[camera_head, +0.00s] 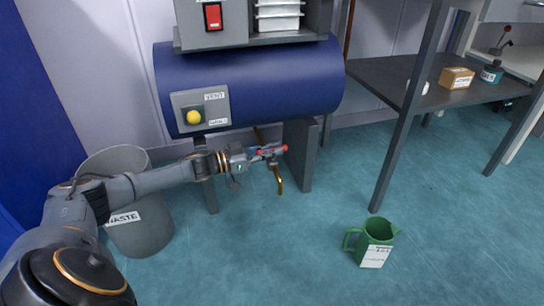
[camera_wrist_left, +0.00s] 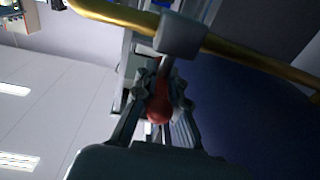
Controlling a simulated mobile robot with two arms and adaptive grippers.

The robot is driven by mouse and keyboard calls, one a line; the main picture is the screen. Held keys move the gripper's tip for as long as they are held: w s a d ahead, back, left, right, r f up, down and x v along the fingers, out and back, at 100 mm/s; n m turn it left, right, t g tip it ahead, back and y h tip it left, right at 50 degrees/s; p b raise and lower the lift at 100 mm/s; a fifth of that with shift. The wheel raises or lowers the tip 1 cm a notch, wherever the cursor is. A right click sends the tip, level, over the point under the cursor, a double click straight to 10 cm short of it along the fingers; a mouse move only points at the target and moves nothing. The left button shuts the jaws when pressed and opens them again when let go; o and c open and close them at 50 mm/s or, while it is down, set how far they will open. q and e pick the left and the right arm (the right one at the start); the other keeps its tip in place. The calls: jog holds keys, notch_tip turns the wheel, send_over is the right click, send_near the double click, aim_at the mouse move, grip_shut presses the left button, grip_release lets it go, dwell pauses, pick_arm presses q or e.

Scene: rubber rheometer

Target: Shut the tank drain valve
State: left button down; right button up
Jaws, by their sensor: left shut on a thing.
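The blue tank (camera_head: 265,85) lies horizontally on grey legs. A brass drain pipe (camera_head: 279,180) comes down below it and bends. The drain valve has a red handle (camera_head: 272,150) beside the pipe. My left gripper (camera_head: 266,154) reaches in from the left below the tank and is at the handle. In the left wrist view the red handle (camera_wrist_left: 159,103) sits between the fingers, which are shut on it. The grey valve body (camera_wrist_left: 181,36) is around the brass pipe (camera_wrist_left: 262,62) there. My right gripper is not in view.
A yellow knob (camera_head: 194,117) is on the vent panel at the tank's end. A waste bin (camera_head: 140,235) stands under my left arm. A green jug (camera_head: 373,242) stands on the floor to the right. A grey table (camera_head: 385,75) stands behind it. The floor between is clear.

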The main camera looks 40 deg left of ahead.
pick_arm(q)
jog(key=shift+d+m+g+h, duration=0.1)
jog(key=shift+m+g+h, duration=0.3)
jog(key=shift+h, duration=0.1)
jog(key=c, duration=1.4)
grip_release()
jog(key=shift+s+a, duration=0.3)
jog(key=v, duration=1.1)
